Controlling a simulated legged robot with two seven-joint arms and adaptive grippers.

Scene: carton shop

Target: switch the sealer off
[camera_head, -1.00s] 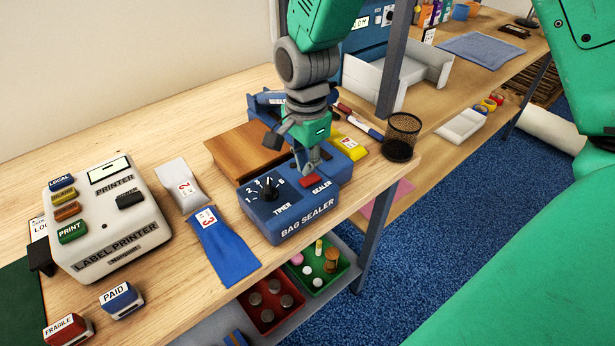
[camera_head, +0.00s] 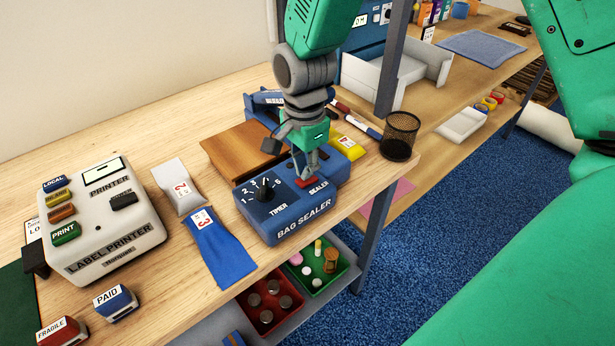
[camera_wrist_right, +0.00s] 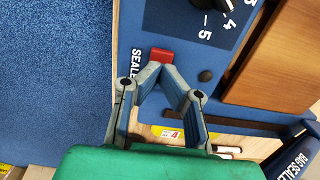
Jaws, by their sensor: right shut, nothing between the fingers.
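The blue bag sealer (camera_head: 300,221) sits near the table's front edge, with a black timer dial (camera_head: 265,189) on its left. Its red sealer switch (camera_head: 306,182) is on the right of the top face. My right gripper (camera_head: 305,175) points down at the switch, with its fingertips at or just over it. In the right wrist view the red switch (camera_wrist_right: 161,55) shows just beyond the fingertips of my right gripper (camera_wrist_right: 165,72). The fingers are shut and empty. Whether they touch the switch I cannot tell. My left gripper is out of view.
A wooden block (camera_head: 240,150) stands behind the sealer. A yellow packet (camera_head: 348,147) and a black mesh cup (camera_head: 400,136) are to its right. Numbered grey (camera_head: 180,187) and blue (camera_head: 222,252) bags and a label printer (camera_head: 100,220) are to its left.

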